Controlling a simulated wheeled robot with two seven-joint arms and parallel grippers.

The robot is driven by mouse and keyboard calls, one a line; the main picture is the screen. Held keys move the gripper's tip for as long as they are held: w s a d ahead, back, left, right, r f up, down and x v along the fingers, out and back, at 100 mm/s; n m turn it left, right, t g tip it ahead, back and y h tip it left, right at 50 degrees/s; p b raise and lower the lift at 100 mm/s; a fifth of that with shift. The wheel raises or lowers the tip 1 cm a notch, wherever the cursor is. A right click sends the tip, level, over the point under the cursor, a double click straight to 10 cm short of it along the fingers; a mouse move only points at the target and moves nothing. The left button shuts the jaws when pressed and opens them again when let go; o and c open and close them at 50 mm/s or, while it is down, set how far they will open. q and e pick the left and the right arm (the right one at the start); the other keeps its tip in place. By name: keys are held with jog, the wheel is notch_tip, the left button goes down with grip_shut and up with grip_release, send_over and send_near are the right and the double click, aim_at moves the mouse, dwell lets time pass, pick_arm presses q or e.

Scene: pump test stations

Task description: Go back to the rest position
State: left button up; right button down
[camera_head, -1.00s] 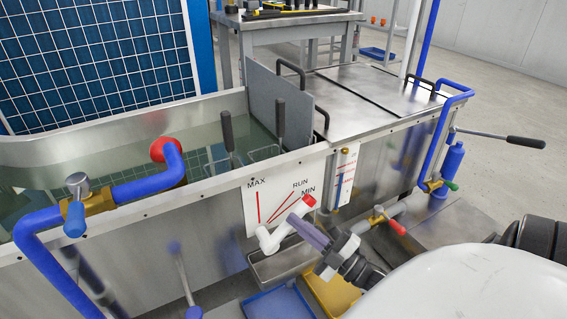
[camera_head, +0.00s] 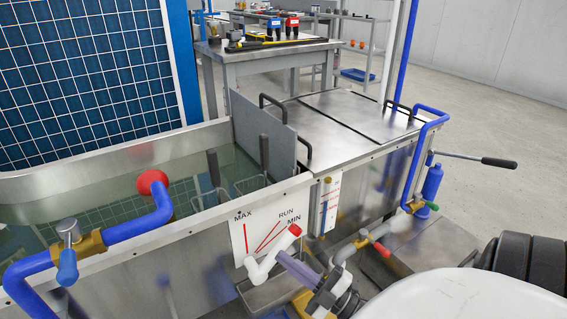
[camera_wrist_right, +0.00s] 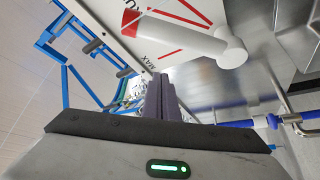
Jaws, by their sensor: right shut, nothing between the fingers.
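My right gripper (camera_head: 298,268) is in the lower middle of the head view, in front of the tank's front wall. Its purple-grey fingers are shut with nothing between them, and they also show in the right wrist view (camera_wrist_right: 163,98). My left gripper is not in view.
The steel tank (camera_head: 190,246) holds liquid and has a MAX/RUN/MIN plate (camera_head: 262,226) on its front. Blue pipes (camera_head: 130,228) with a valve stand at the left. A steel cover (camera_head: 335,118) lies to the right. A long lever (camera_head: 470,157) sticks out at right. Open floor (camera_head: 500,110) lies beyond.

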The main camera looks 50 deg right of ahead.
jog(key=a+v, duration=0.1)
jog(key=v, duration=0.5)
jog(key=shift+s+d+f, duration=0.35)
jog(key=shift+d, duration=0.05)
